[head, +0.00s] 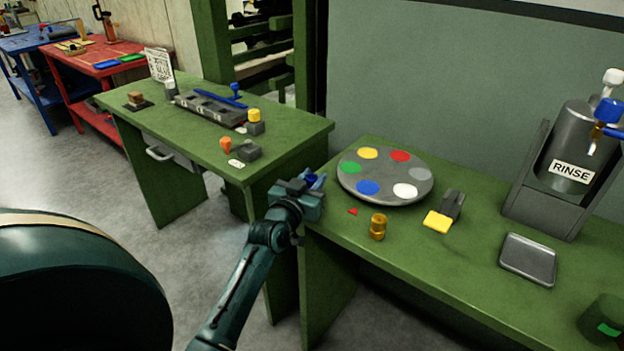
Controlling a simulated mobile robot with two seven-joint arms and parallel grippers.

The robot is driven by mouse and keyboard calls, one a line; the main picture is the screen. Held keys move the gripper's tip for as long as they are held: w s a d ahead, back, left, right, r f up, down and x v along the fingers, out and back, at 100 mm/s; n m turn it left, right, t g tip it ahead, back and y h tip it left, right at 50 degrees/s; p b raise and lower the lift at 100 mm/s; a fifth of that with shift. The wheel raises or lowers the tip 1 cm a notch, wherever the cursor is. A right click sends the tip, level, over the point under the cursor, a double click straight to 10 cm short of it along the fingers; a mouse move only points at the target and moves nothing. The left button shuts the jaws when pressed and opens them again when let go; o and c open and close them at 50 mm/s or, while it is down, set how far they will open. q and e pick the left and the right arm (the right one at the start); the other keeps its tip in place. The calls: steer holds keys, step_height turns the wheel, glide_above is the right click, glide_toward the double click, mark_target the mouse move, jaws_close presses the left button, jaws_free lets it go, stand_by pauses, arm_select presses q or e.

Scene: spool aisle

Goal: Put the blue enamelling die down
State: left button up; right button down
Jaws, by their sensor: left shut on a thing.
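My left gripper (317,187) is at the left end of the right green bench (470,270), beside the round grey palette. It is shut on a small blue thing (311,177), which looks like the blue enamelling die; the fingers hide most of it. Whether it touches the bench I cannot tell. The round palette (386,199) carries colour patches of yellow, red, grey, white, blue and green. My right gripper is not in view.
A small red piece (353,211), a brass cylinder (378,227) and a yellow pad (437,222) by a dark block (453,204) lie near the palette. A grey tray (528,258) and a RINSE tank (572,165) stand right. The left green bench (185,125) holds several tools.

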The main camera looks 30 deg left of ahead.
arm_select(q)
steer(key=o, duration=1)
